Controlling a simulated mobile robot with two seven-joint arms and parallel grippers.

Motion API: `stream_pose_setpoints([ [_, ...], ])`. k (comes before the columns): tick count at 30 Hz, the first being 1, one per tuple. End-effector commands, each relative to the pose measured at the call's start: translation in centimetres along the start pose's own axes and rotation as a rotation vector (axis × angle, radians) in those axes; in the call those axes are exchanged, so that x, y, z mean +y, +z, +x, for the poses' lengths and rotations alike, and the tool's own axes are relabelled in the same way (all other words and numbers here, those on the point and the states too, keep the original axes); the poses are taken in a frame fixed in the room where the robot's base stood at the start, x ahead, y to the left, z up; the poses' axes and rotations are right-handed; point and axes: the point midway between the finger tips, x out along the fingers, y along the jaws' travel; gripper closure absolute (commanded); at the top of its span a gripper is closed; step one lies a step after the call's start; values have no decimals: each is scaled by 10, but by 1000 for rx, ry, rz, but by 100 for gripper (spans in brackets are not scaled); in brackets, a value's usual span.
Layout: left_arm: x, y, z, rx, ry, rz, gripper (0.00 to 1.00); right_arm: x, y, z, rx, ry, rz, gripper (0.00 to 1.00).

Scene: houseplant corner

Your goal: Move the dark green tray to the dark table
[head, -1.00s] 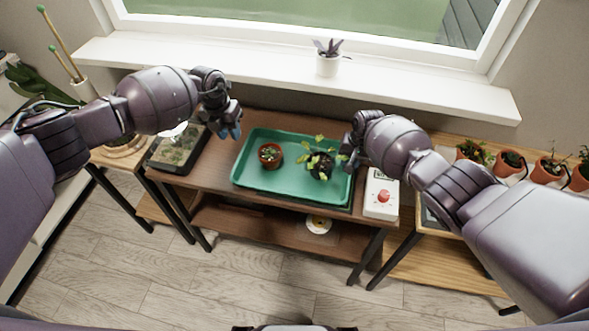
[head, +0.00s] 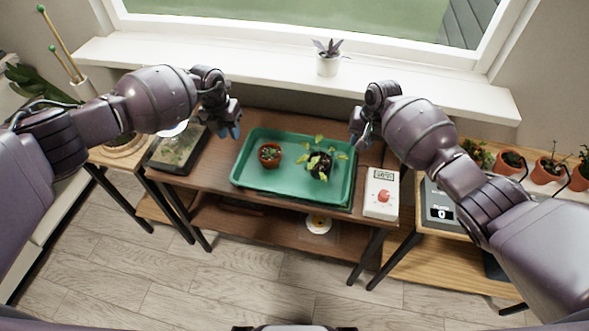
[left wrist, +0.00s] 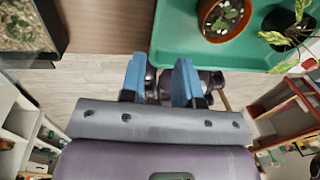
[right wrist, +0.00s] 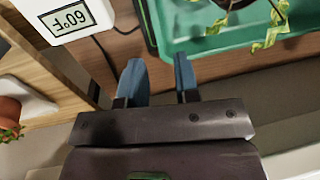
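A green tray (head: 243,173) lies on the dark brown table (head: 213,172) in the head view, with a dark edge showing under its near right side. It holds a small reddish-brown pot (head: 269,156) and a dark pot with a leafy plant (head: 320,164). The tray also shows in the left wrist view (left wrist: 178,42) and the right wrist view (right wrist: 215,65). My left gripper (head: 233,128) is open and empty above the table, beyond the tray's far left corner. My right gripper (head: 358,135) is open and empty near the tray's far right corner.
A white meter with a red knob (head: 383,194) stands right of the tray. A dark-framed case (head: 178,149) lies at the left. A potted plant (head: 328,62) stands on the windowsill.

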Motion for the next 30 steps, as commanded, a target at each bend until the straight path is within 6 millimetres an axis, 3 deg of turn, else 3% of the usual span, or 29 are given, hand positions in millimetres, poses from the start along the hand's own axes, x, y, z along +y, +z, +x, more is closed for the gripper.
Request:
stream_pose_setpoints([
  [8,0,0,0,0,0,0,71,0,0,-22,-1,0,0,70],
  [25,-1,0,1,-1,-3,0,71,0,1,-23,-1,0,-1,70],
  [28,-13,-4,8,-12,-49,4,71,0,6,-20,-2,-3,-9,70],
  [30,-33,-8,18,-35,-127,6,71,1,14,-14,-3,-6,-23,70],
])
